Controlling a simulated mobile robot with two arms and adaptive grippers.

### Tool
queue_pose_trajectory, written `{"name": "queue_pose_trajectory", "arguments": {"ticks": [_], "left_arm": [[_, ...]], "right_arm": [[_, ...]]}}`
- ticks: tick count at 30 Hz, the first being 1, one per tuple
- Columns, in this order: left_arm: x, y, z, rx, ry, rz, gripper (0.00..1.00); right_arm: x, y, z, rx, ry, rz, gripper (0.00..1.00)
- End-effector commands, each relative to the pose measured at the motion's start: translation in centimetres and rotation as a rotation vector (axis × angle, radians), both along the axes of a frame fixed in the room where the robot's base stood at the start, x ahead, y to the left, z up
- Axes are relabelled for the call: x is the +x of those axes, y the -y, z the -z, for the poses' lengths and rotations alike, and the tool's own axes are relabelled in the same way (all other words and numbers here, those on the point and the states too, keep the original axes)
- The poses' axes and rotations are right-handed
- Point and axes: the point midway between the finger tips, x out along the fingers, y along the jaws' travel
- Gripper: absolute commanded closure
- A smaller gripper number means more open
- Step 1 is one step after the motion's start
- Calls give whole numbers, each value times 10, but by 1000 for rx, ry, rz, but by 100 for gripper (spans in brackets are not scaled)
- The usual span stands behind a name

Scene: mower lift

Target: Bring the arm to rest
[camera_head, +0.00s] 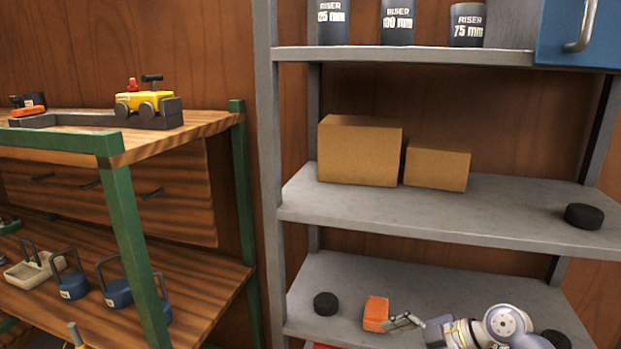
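My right arm comes in at the lower right, over the lower grey shelf (345,280). Its gripper (402,322) points left, with its fingertips close to the right side of an orange block (376,313) on that shelf. I cannot tell whether the fingers touch the block, or whether they are open or shut. My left gripper is not in view.
Black pucks (325,303) lie on the grey shelves. Cardboard boxes (360,150) stand on the middle shelf, riser cylinders (397,22) above. A yellow mower (146,102) stands on the wooden bench (200,123) at left. Blue weights (72,286) sit below. A rack post (266,180) stands between.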

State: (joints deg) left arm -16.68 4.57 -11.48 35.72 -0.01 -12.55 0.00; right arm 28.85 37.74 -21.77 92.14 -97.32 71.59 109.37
Motion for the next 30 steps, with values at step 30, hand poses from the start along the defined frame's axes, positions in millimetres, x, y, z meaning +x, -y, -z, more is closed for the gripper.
{"name": "queue_pose_trajectory", "arguments": {"ticks": [30], "left_arm": [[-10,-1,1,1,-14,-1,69]], "right_arm": [[-30,65,-54,566,444,1279,5]]}}
